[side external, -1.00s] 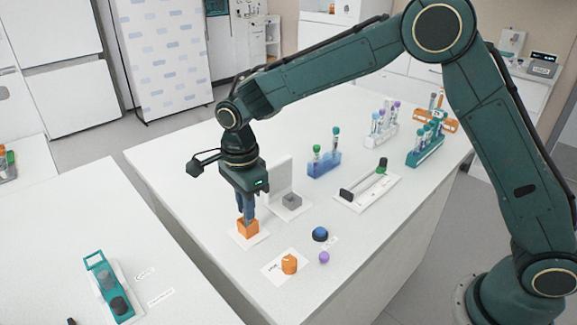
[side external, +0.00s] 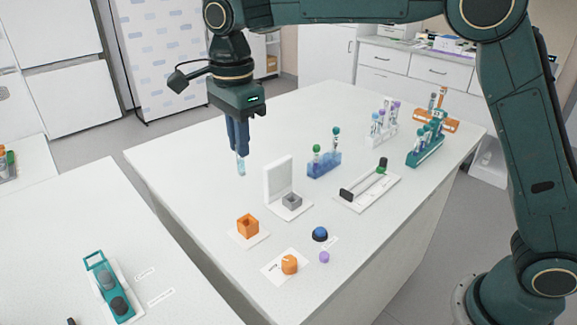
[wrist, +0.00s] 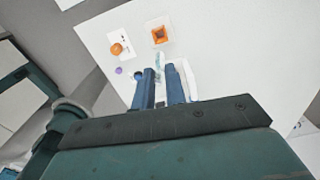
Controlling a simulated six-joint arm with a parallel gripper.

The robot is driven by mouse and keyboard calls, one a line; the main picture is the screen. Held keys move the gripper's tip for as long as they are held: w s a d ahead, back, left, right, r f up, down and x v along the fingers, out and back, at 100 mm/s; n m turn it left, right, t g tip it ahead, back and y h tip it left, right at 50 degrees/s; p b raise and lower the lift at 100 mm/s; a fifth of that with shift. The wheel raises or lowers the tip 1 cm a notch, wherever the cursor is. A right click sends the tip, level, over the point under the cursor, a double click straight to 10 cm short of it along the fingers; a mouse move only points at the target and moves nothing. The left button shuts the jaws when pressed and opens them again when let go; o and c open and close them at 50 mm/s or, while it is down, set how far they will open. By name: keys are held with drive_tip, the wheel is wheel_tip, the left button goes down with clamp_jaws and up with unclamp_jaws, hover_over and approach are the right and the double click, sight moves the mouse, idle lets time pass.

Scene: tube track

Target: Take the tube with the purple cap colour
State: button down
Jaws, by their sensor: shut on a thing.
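My gripper (side external: 238,148) is shut on a clear, bluish tube (side external: 241,166) and holds it upright above the table, behind and above the orange block (side external: 247,226). The tube's lower end shows below the fingers; its upper part is hidden between them, so its cap cannot be seen. In the wrist view the tube (wrist: 159,60) shows pale beyond my gripper (wrist: 161,88). Purple-capped tubes (side external: 396,107) stand in a pale rack (side external: 380,139) towards the back right. A small purple round piece (side external: 324,257), perhaps a cap, lies on the table near the front.
A blue rack (side external: 324,166) with two green-capped tubes stands right of my gripper. A teal rack (side external: 425,153) and an orange rack (side external: 437,122) stand farther right. A grey socket (side external: 292,201) with an upright white panel, a slider (side external: 366,188), a blue button (side external: 320,234) and an orange knob (side external: 289,264) are nearer.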

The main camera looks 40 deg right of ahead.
drive_tip(key=shift+r, duration=2.45)
